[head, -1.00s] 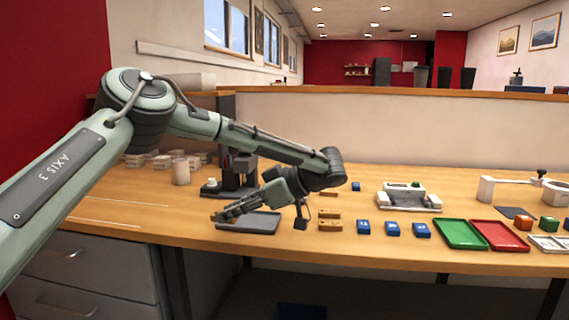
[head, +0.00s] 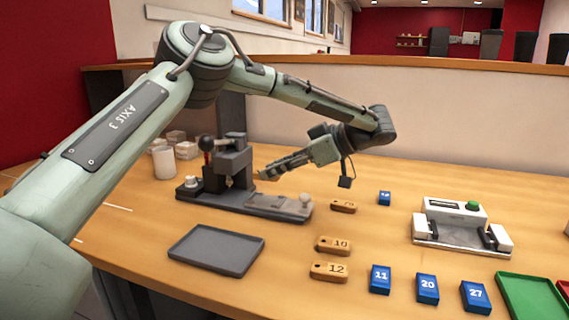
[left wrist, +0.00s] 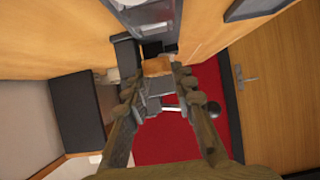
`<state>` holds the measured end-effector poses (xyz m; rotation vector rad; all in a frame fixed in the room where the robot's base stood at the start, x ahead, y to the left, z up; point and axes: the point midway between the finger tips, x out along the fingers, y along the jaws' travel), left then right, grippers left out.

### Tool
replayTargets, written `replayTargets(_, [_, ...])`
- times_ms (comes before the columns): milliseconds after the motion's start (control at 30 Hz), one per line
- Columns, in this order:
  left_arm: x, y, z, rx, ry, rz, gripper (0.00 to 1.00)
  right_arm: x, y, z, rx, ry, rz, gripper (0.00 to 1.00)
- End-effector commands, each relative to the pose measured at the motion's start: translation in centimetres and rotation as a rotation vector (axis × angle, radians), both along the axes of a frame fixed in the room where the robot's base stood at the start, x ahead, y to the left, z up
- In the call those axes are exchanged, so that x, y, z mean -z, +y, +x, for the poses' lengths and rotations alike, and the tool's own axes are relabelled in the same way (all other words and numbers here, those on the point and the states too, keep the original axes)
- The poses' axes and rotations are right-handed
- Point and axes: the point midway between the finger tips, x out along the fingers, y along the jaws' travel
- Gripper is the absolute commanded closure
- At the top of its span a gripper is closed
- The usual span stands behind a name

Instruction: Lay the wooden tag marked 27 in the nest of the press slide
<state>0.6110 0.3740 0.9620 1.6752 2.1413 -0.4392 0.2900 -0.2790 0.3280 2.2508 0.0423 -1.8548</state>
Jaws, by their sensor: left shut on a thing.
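My left gripper (head: 268,175) is shut on a small wooden piece, which shows between the fingertips in the left wrist view (left wrist: 157,66). Its number cannot be read. In the head view the gripper is just right of the dark grey press (head: 232,163) and appears to be above its slide (head: 262,204). The nest cannot be made out clearly. My right gripper is not in view.
A grey tray (head: 215,250) lies empty in front of the press. Wooden tags 10 (head: 333,244) and 12 (head: 328,271) and another wooden tag (head: 343,206) lie to the right. Blue blocks (head: 427,288) and a white fixture (head: 462,225) stand farther right.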

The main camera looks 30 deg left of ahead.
Motion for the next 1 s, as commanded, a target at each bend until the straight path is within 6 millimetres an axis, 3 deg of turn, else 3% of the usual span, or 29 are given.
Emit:
replayTargets(500, [4.1, 0.0, 0.0, 0.000, 0.001, -0.001, 0.89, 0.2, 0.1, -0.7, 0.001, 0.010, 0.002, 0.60])
replayTargets(1000, [4.8, 0.0, 0.0, 0.000, 0.000, 0.000, 0.89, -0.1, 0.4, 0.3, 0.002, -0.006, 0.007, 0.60])
